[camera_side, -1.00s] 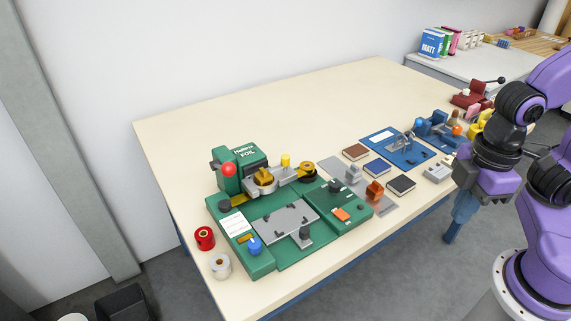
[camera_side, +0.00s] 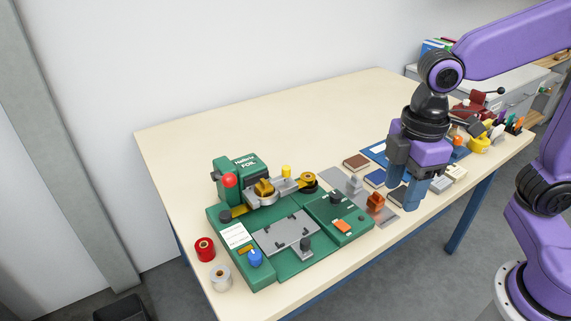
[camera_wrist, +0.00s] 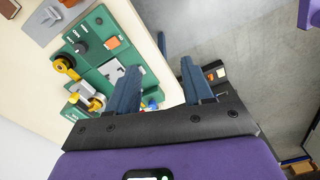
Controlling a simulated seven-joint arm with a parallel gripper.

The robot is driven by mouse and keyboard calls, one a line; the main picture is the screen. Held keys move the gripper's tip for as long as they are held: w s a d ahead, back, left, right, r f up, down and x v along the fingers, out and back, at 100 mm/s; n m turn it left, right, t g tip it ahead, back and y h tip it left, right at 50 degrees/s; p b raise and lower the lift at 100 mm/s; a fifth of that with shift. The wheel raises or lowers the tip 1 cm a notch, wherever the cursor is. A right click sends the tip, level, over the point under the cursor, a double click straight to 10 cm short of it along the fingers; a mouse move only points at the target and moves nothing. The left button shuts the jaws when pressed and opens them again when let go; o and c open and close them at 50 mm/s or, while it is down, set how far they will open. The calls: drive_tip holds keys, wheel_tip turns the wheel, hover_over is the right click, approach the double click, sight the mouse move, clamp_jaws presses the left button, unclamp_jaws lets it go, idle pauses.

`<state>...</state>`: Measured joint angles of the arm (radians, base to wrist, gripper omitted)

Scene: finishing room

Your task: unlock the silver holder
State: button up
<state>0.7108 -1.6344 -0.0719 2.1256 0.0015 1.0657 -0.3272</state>
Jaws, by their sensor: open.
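The green foil machine (camera_side: 300,235) stands at the table's front left. On it a silver holder (camera_side: 284,188) carries a brass block and a yellow knob. Which part locks the holder, I cannot tell. My gripper (camera_side: 405,190) is open and empty, fingers down, above the table right of the grey plate, well away from the machine. In the wrist view, the machine (camera_wrist: 112,42) lies left of and partly behind my gripper (camera_wrist: 160,70).
The back of the table (camera_side: 260,120) is clear.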

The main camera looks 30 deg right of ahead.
drive_tip(key=w+a+r+n, duration=0.1)
drive_tip(key=w+a+r, duration=0.15)
drive_tip(key=w, duration=0.55)
drive_tip(key=w+a+r+n, duration=0.1)
drive_tip(key=w+a+n, duration=0.15)
drive_tip(key=w, duration=0.55)
drive_tip(key=n, duration=0.2)
hover_over(286, 167)
wheel_tip(286, 167, down, 17)
drive_tip(key=shift+s+r, duration=0.1)
drive_tip(key=shift+r, duration=0.05)
clamp_jaws()
